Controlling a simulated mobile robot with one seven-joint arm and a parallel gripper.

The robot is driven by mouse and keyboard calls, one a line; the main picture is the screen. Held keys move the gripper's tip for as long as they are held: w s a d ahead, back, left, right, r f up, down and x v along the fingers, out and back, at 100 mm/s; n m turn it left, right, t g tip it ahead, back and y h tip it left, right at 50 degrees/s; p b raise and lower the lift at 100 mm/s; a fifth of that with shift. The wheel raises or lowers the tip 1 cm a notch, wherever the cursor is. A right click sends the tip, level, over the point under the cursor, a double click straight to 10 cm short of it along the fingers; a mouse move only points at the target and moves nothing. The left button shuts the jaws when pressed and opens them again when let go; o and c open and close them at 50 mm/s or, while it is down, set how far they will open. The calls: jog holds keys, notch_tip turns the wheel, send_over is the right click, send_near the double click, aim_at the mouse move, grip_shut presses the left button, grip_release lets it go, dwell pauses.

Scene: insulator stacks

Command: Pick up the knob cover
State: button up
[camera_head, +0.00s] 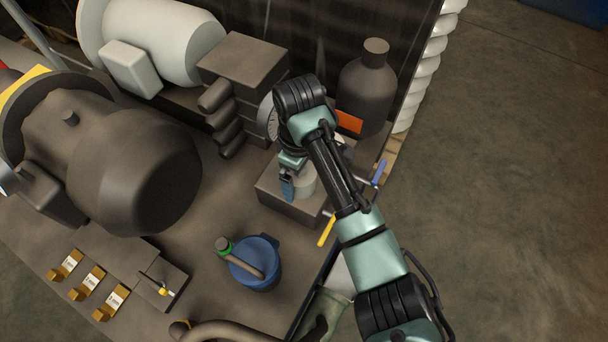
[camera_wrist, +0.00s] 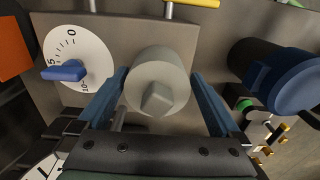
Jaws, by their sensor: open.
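The knob cover looks to be the pale grey cylinder with a squarish nub on top (camera_wrist: 157,86), standing on a grey box in the wrist view. In the head view it shows in part as a pale cylinder (camera_head: 305,183), with my arm hiding some of it. My gripper (camera_wrist: 160,95) is open, with one blue finger to the left of the cylinder and one to the right. I see gaps on both sides, and nothing is held. One blue finger also shows in the head view, in front of the box.
A white dial with a blue knob (camera_wrist: 65,73) is left of the cylinder. A yellow handle (camera_head: 326,231) sticks out from the box. A blue container (camera_head: 255,272) with a green-ended tool stands nearby. A dark bottle (camera_head: 367,90) and stacked blocks (camera_head: 243,61) stand behind.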

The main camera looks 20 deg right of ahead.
jog(key=shift+w+d+f, duration=0.1)
jog(key=shift+w, duration=0.1)
jog(key=shift+c, duration=0.9)
jog(key=c, duration=0.9)
